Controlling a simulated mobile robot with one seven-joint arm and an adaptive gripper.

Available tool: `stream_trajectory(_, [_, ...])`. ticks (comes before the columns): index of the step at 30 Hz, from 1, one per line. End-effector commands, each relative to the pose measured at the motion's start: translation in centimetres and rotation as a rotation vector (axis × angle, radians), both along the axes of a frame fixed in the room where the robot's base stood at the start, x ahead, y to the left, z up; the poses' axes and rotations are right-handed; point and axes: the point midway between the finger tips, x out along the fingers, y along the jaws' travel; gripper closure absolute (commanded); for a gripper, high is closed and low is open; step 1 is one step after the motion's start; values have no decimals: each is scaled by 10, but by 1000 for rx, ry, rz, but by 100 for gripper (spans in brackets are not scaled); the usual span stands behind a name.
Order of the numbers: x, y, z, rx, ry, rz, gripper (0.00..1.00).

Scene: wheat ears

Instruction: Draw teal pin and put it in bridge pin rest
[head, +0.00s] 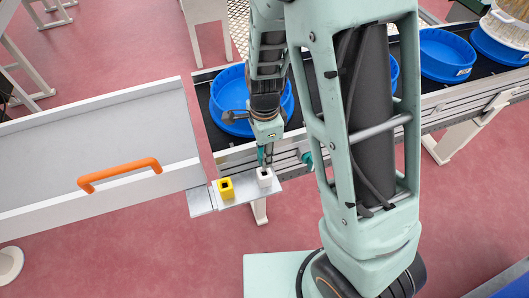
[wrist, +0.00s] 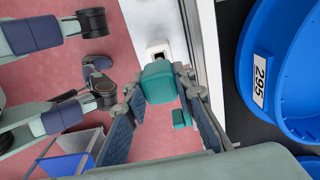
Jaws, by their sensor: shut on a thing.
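My gripper (head: 265,157) points down and is shut on the teal pin (wrist: 158,84). In the wrist view, the pin's blocky teal head sits between the two fingers, with a smaller teal piece beside it. In the head view, the pin is mostly hidden by the fingers. A white block (head: 264,177) with a dark hole stands just below the fingertips on a small metal shelf (head: 245,194); it also shows in the wrist view (wrist: 153,48). I cannot tell whether the pin's lower end is in that hole. A yellow square socket (head: 226,188) stands to its left. Which block is the bridge pin rest is unclear.
A conveyor carries blue tubs, one (head: 240,98) behind my gripper and one (head: 446,55) at the right. A grey panel with white side walls (head: 100,150) and an orange handle (head: 120,174) lies at the left. A teal knob (head: 307,158) shows on the conveyor's side.

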Motion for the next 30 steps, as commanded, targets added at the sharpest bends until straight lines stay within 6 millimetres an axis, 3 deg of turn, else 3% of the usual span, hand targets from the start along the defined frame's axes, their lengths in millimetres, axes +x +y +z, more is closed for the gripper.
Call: stream_trajectory(30, [0,0,-32,0,0,0,100])
